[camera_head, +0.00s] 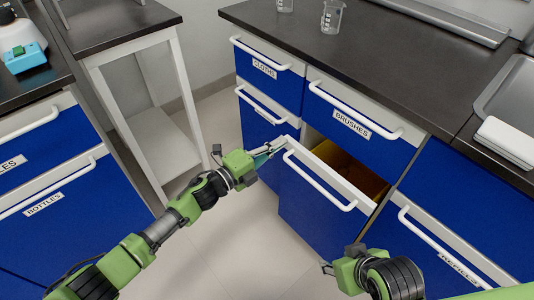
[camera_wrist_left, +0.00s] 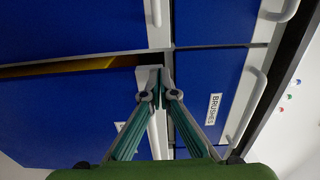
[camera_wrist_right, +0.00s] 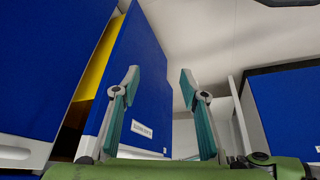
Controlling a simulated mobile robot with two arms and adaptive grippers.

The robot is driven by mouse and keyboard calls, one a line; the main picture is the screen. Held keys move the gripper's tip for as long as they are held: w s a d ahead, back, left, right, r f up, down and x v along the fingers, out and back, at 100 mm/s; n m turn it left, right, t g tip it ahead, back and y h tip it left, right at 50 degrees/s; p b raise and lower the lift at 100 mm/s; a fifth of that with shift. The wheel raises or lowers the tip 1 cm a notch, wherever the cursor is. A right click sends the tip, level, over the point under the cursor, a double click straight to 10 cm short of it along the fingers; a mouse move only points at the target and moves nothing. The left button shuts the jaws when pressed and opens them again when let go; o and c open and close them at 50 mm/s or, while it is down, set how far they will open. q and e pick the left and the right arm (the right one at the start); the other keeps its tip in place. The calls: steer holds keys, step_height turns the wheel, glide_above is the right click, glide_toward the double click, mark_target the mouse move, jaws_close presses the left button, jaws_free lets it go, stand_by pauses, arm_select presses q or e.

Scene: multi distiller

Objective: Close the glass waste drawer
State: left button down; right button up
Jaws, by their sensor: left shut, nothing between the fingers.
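The glass waste drawer (camera_head: 318,210) is pulled partly out below the brushes drawer, with a blue front, a white bar handle and a yellow inside. Its front and small label also show in the right wrist view (camera_wrist_right: 145,85). My left gripper (camera_head: 272,147) is at the drawer's upper left corner. In the left wrist view its fingertips (camera_wrist_left: 160,85) meet, empty, close to the drawer's white top edge; I cannot tell if they touch it. My right gripper (camera_head: 327,268) is in front of the drawer at lower right. In the right wrist view its fingers (camera_wrist_right: 158,85) are apart and empty.
The brushes drawer (camera_head: 360,120) and cloths drawer (camera_head: 268,75) are shut. Glass beakers (camera_head: 332,17) stand on the dark worktop. A bottles drawer (camera_head: 70,215) is at left, a refills drawer (camera_head: 440,262) at right. The floor (camera_head: 235,245) before the drawer is clear.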

mark_target(288, 136)
arm_select(q)
steer(key=b+x, duration=0.1)
steer(key=x, duration=0.3)
steer(key=b+x, duration=0.1)
steer(key=x, duration=0.2)
steer(key=shift+d+b, duration=0.1)
steer(key=shift+b, duration=0.25)
steer(key=shift+w+r, duration=0.15)
steer(key=shift+r, duration=0.05)
arm_select(e)
steer(key=w+a+r+t+y, duration=0.2)
steer(key=w+a+r+t, duration=0.3)
steer(key=w, duration=0.8)
steer(key=shift+w+r+n+t, duration=0.3)
steer(key=shift+r+t, duration=1.4)
steer(key=shift+r, duration=1.2)
arm_select(q)
steer(key=shift+r, duration=0.1)
arm_select(e)
steer(key=shift+s, duration=0.1)
